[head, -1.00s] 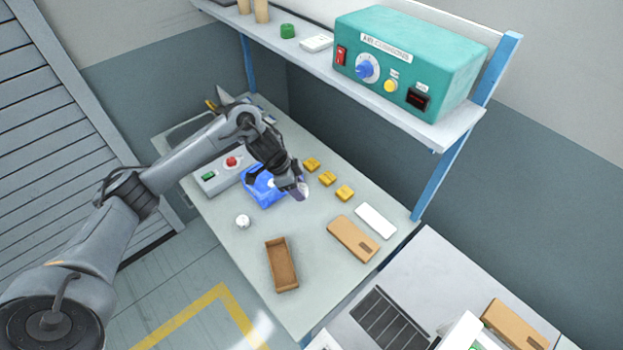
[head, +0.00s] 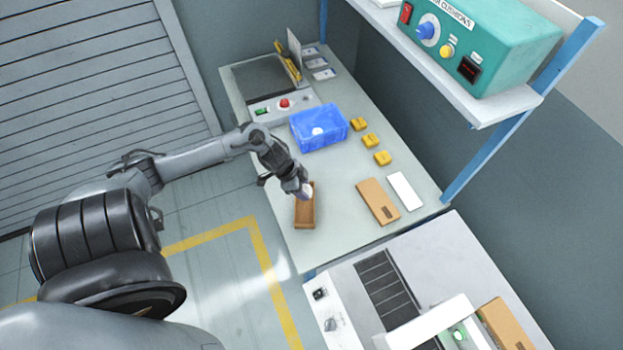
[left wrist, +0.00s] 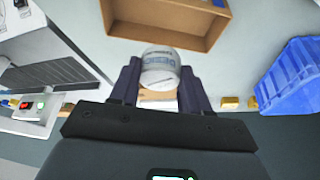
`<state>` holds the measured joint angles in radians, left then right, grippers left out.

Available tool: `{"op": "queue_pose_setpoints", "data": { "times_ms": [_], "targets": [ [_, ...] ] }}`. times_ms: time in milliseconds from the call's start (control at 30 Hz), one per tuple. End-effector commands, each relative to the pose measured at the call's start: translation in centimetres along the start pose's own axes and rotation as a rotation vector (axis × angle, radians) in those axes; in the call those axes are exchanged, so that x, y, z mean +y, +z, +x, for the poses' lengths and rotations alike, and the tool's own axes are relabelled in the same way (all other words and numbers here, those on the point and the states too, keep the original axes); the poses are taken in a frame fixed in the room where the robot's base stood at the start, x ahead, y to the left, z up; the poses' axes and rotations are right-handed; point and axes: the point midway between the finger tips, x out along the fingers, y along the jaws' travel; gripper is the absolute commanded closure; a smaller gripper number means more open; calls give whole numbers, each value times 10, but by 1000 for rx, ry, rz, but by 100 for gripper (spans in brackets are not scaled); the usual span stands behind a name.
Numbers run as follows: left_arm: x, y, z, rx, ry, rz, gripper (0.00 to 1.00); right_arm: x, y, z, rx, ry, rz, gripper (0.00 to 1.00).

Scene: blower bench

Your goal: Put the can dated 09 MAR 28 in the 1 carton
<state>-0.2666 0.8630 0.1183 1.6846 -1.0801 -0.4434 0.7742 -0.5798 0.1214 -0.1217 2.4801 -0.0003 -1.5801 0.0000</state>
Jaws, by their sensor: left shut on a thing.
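My left gripper (head: 303,191) is shut on a pale can (head: 308,190), just above the far end of the open brown carton (head: 304,215). In the left wrist view the can (left wrist: 160,70) sits between the two dark fingers (left wrist: 160,85). It has blurred bluish print that I cannot read as a date. My right gripper is not in view.
A blue crate (head: 335,136) with a white round thing (head: 317,131) in it stands behind the gripper. Yellow blocks (head: 370,140), a flat brown carton (head: 376,201) and a white slab (head: 405,190) lie to the right. The shelf (head: 480,105) overhangs the back.

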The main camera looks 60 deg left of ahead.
Motion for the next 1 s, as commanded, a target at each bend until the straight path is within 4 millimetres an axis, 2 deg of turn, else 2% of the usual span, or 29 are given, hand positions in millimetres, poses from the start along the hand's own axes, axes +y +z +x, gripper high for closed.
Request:
{"op": "queue_pose_setpoints", "data": {
  "times_ms": [533,800,1000],
  "targets": [
    [2,3,0,0,1,0,84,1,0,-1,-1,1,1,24],
    [2,3,-2,-1,0,-1,84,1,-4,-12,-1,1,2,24],
    [2,10,15,-1,1,-2,84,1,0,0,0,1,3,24]
  ]
}}
